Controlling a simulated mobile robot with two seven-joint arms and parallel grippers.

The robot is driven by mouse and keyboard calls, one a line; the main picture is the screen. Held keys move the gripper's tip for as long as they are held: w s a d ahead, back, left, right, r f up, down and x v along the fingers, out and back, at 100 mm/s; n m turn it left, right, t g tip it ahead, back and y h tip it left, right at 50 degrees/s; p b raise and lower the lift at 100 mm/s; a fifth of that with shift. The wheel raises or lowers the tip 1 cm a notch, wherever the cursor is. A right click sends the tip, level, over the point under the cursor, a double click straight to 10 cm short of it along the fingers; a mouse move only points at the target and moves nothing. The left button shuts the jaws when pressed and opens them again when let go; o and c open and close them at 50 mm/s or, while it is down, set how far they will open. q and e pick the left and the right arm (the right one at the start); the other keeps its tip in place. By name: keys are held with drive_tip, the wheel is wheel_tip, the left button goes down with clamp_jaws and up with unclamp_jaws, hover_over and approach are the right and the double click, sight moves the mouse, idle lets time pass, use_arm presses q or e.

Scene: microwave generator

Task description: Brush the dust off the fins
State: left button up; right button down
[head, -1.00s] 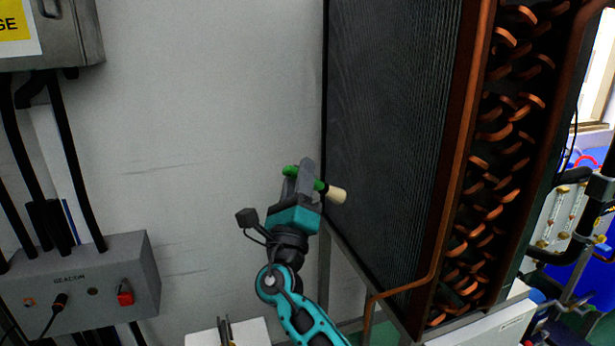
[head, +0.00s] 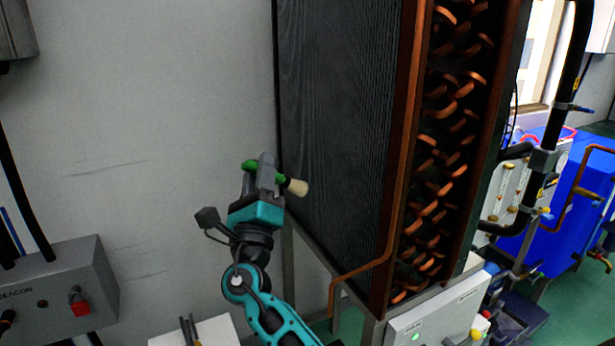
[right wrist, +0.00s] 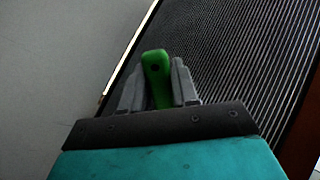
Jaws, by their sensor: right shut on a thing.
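A tall dark panel of fins (head: 340,110) with a dusty grey face stands right of centre in the head view, and the fins (right wrist: 235,60) also fill the right of the right wrist view. My right gripper (head: 266,172) is shut on a brush with a green handle (head: 251,165). The brush's pale bristle end (head: 297,187) points right, in front of the panel's lower left part. I cannot tell whether it touches the fins. In the right wrist view the green handle (right wrist: 156,75) sits between both grey fingers. My left gripper is not in view.
Copper pipe bends (head: 445,150) line the panel's right side, and a copper pipe (head: 350,275) curves below it. A grey control box (head: 60,300) hangs on the wall at lower left. A white unit (head: 440,310) stands below the coil. Bare wall lies left of the gripper.

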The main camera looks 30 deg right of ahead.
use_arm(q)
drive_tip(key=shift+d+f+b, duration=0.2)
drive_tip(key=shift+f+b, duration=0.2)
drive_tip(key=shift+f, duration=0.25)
use_arm(e)
drive_tip(key=s+d+f, duration=0.1)
drive_tip(key=s+d, duration=0.1)
drive_tip(key=d, duration=0.5)
drive_tip(key=shift+s, duration=0.2)
drive_tip(key=shift+f, duration=0.1)
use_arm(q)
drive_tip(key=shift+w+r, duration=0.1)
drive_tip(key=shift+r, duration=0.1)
use_arm(e)
drive_tip(key=shift+d, duration=0.3)
drive_tip(key=shift+d, duration=0.3)
drive_tip(key=shift+s, duration=0.1)
